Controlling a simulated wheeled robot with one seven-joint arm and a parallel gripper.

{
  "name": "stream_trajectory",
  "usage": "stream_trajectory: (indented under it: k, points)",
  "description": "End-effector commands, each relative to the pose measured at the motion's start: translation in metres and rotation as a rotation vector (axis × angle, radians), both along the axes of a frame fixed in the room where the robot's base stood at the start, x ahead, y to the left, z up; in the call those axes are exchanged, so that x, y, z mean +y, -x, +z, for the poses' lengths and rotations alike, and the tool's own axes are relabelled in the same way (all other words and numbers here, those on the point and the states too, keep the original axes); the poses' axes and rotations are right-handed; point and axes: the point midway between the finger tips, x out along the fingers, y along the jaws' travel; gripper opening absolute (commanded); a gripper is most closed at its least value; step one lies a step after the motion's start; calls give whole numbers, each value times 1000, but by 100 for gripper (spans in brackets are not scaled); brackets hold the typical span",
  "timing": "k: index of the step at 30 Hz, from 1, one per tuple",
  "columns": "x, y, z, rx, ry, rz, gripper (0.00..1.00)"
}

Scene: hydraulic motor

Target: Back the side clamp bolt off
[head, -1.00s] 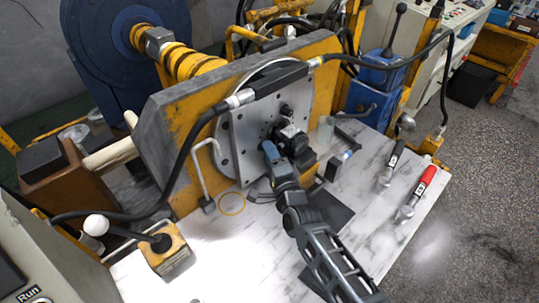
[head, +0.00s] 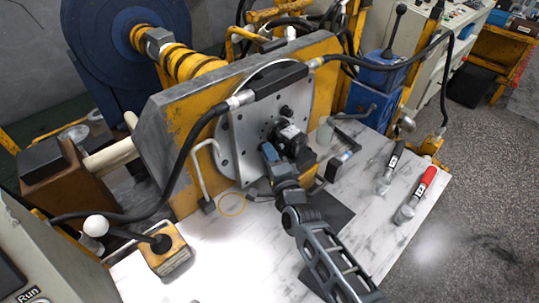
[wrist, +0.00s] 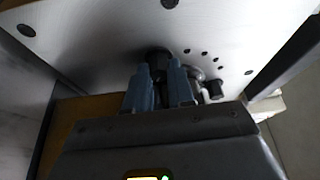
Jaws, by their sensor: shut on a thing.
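My gripper (head: 266,149) is at the lower left side of the motor, close to the plate. In the wrist view, the two blue-grey fingertips (wrist: 160,84) are closed around a dark bolt (wrist: 158,60) beside the pale plate face. The bolt's end shows between and above the fingers; the rest is hidden. In the head view the bolt is hidden by my gripper.
Black-handled (head: 391,167) and red-handled (head: 416,195) tools are at the right. The front table is fairly clear.

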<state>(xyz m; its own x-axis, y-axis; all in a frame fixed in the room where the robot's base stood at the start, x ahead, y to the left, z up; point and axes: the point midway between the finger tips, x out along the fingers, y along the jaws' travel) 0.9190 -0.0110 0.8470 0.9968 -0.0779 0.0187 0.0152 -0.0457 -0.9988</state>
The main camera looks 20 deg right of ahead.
Motion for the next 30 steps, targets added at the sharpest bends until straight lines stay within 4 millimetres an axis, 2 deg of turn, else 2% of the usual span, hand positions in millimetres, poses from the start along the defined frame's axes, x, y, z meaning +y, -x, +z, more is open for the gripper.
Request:
stream_trajectory:
  k: [9, 18, 30]
  points:
    - [-1, 0, -9, -41, 124, 0, 0]
    - [-1, 0, -6, -80, 250, 0, 0]
    - [0, 1, -3, -83, 264, 1, 0]
